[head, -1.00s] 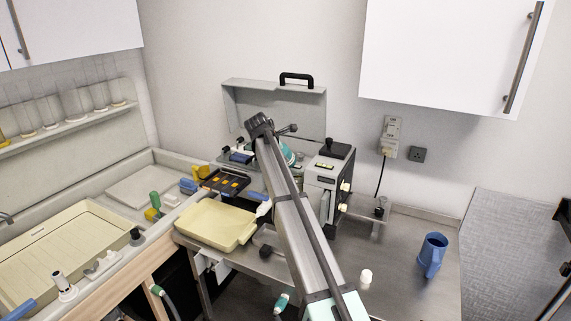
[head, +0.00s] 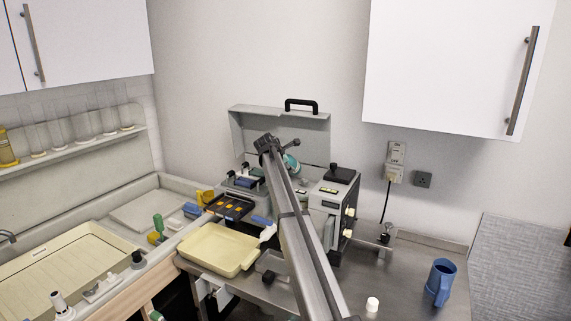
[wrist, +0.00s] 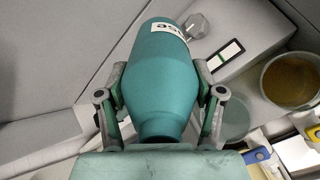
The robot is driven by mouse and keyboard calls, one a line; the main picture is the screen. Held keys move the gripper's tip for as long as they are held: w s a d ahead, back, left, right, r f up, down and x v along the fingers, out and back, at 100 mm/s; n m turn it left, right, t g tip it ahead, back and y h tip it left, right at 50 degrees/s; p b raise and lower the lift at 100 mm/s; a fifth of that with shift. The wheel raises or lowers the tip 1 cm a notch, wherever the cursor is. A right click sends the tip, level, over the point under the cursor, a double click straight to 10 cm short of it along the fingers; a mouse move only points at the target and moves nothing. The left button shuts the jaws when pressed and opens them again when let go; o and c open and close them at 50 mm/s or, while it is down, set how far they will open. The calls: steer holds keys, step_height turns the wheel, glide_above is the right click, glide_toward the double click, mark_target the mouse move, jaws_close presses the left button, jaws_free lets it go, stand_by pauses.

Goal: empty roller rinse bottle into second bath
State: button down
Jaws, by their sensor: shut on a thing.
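A teal bottle (wrist: 160,50) fills the middle of the wrist view, with part of a white lettered label at its far end. My gripper (wrist: 162,82) is shut on it, one finger on each side. In the head view a teal shape (head: 291,163), which looks like the bottle, shows beside the arm's far end, in front of the grey upright panel; the fingers are hidden there. A round vessel of amber liquid (wrist: 291,80) is right of the bottle in the wrist view. I cannot tell which vessel is the second bath.
A cream tray (head: 217,250) lies left of my arm, with a dark slotted tray (head: 230,206) behind it. A boxy machine (head: 330,208) stands close on the right. A blue jug (head: 440,281) and a white cap (head: 372,304) stand on the bench at right.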

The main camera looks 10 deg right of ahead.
steer(key=shift+f+b, duration=0.9)
steer(key=shift+f, duration=0.55)
steer(key=r+t+h+b, duration=0.1)
steer(key=t+b, duration=0.1)
steer(key=b, duration=0.4)
steer(key=shift+w+d+r+h, duration=0.1)
steer(key=shift+w+r+h, duration=0.1)
steer(key=shift+h, duration=0.1)
steer(key=shift+r, duration=0.25)
steer(key=shift+f, duration=0.65)
steer(key=shift+t+b, duration=0.5)
steer(key=shift+b, duration=0.25)
steer(key=shift+h+b, duration=0.4)
steer(key=shift+b, duration=0.3)
steer(key=shift+f+t+h+b, duration=0.3)
steer(key=shift+t+b, duration=0.3)
steer(key=shift+b, duration=0.9)
steer(key=shift+r, duration=0.2)
